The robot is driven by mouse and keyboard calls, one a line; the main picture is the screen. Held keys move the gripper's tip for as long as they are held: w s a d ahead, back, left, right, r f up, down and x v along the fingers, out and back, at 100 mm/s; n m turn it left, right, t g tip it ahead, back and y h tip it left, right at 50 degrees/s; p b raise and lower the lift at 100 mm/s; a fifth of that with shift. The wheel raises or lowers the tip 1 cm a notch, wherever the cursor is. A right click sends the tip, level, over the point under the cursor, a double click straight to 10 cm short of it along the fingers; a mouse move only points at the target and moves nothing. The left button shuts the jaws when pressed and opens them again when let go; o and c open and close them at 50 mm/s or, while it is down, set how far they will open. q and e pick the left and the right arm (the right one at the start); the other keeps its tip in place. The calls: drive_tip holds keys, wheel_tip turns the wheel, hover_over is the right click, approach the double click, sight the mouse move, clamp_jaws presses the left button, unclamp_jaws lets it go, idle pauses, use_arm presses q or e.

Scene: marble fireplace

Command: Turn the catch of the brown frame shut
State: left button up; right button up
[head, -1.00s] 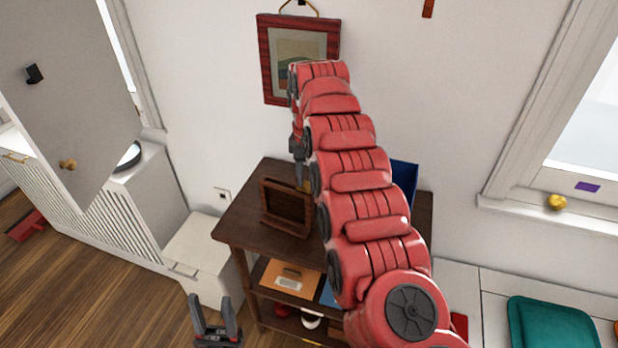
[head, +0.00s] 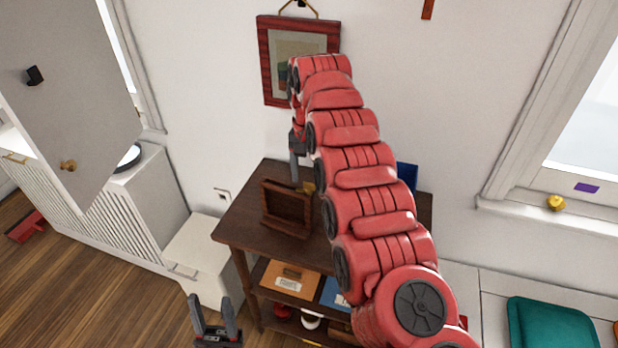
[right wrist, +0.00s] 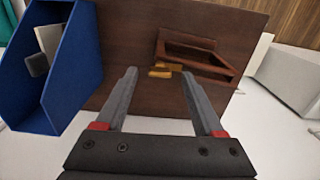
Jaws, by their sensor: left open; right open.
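The brown frame (head: 287,208) stands on the dark wooden table, leaning back; it also shows in the right wrist view (right wrist: 200,56). Its brass catch (head: 308,187) is at the frame's upper right in the head view. In the right wrist view the brass catch (right wrist: 165,70) has two yellow pieces close together at the frame's near edge. My right gripper (right wrist: 159,73) is open and empty, its fingers on either side of the catch in that view and apart from it. In the head view its arm partly hides it. My left gripper (head: 214,304) is open and empty, low before the table.
A blue file holder (right wrist: 52,65) stands on the table (head: 250,230) beside the frame. A red-brown picture frame (head: 265,60) hangs on the wall behind. The shelf below holds an orange folder (head: 291,280) and a blue one. A white box stands left of the table.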

sight(309, 183)
wheel_tip(309, 183, up, 16)
drive_tip(key=p, duration=1.4)
drive_tip(key=shift+f, duration=0.1)
drive_tip(key=shift+c, duration=0.3)
